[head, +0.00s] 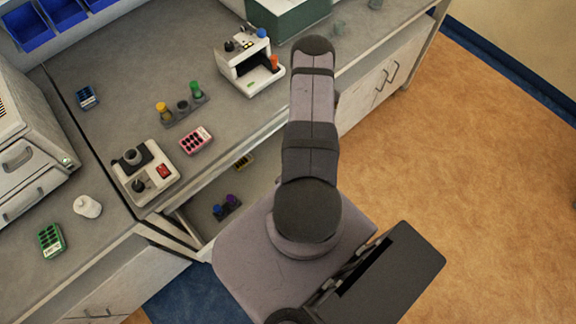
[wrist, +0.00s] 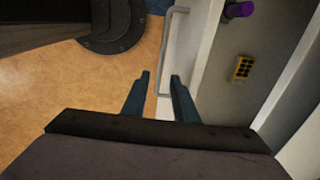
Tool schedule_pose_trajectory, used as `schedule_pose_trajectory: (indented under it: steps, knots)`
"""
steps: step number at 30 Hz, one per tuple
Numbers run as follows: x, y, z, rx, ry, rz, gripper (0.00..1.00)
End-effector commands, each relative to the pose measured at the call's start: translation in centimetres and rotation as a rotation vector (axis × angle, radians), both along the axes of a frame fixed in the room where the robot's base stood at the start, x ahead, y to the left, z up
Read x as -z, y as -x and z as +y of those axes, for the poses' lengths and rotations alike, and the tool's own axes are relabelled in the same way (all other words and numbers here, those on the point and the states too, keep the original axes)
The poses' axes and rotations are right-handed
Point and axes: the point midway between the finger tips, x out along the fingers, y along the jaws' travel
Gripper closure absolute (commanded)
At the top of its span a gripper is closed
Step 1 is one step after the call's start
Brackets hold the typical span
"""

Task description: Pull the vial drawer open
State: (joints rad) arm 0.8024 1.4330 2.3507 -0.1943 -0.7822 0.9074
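The vial drawer (head: 202,208) is pulled out from under the counter, showing its inside with a dark rack of blue and purple vials (head: 228,206) and a small yellow rack (head: 243,161). In the wrist view the drawer's pale front (wrist: 190,55) carries a light grey bar handle (wrist: 166,45). My gripper (wrist: 159,76) is open, with its two blue-grey fingers apart and empty. The near end of the handle shows between the fingers; whether they touch it cannot be told. In the head view my arm hides the gripper and the handle.
On the counter above stand a white device (head: 146,172), a pink rack (head: 196,140), a vial holder (head: 183,106) and a white machine (head: 248,65). A cabinet (head: 355,85) continues to the right. The orange floor (head: 490,150) is clear.

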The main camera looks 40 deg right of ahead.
Motion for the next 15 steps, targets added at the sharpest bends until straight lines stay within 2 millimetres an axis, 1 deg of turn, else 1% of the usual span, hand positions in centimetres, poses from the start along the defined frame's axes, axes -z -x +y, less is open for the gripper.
schedule_pose_trajectory:
  steps: [1, 6, 10, 15]
  knots:
    - [1.1, -0.1, 0.0, -0.001, 0.0, 0.0, 0.74]
    - [3.1, -0.5, 0.0, -0.001, 0.0, 0.0, 0.74]
    - [4.2, -0.7, 0.0, 0.0, 0.0, 0.0, 0.74]
    - [4.8, -0.9, 0.0, 0.001, 0.0, 0.0, 0.74]
